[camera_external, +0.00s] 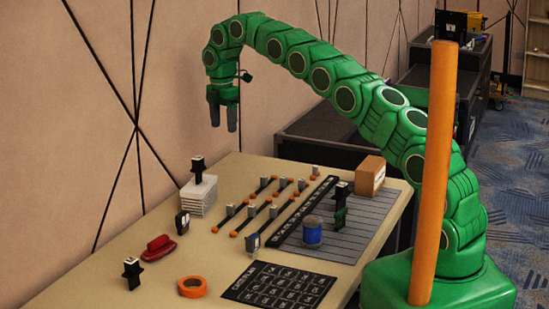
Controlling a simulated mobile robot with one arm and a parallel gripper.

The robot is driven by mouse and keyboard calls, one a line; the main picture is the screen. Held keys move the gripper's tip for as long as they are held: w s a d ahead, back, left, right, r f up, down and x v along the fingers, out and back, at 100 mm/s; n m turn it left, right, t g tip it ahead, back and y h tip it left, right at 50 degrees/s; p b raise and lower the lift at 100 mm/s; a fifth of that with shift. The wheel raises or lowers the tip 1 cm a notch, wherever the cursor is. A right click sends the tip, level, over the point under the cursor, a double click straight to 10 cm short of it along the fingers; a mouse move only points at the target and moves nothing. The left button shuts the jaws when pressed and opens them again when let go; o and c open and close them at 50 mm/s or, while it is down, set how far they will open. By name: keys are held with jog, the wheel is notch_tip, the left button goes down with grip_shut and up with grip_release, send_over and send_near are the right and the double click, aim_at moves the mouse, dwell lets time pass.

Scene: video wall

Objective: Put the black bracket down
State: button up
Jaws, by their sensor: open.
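My green arm reaches over the table from the right. My gripper (223,124) points down, open, with nothing visible between its fingers, in the air above the back left of the table. Several black bracket-like pieces show, and I cannot tell which is the task's. One black piece (198,170) stands upright on a stack of white plates (199,195), below and slightly left of my gripper and apart from it. Another black piece (132,272) stands on the front left of the table. A taller black piece (341,192) stands on the grey slatted mat at right.
The table (150,205) also holds a red object (158,247), an orange tape roll (192,287), a blue spool (312,231), a cardboard box (370,176), a black printed sheet (278,286) and rows of orange-ended rods. An orange post (435,170) stands before my arm.

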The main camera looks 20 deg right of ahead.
jog(key=s+d+r+m, duration=0.6)
jog(key=s+d+r, duration=0.1)
jog(key=s+d, duration=0.4)
jog(key=s+d+r+m, duration=0.6)
jog(key=s+d, duration=0.5)
jog(key=s+d+f+m, duration=0.1)
jog(key=s+d+m, duration=0.2)
jog(key=s, duration=0.8)
jog(key=s+d+f+m+g, duration=0.1)
jog(key=s+d+f+m, duration=0.1)
jog(key=s, duration=1)
jog(key=s+d+f+m, duration=0.2)
jog(key=s+d+m, duration=0.3)
jog(key=s, duration=0.6)
jog(key=shift+s+f+m+g, duration=0.2)
jog(key=shift+m+g, duration=0.1)
jog(key=shift+m, duration=0.2)
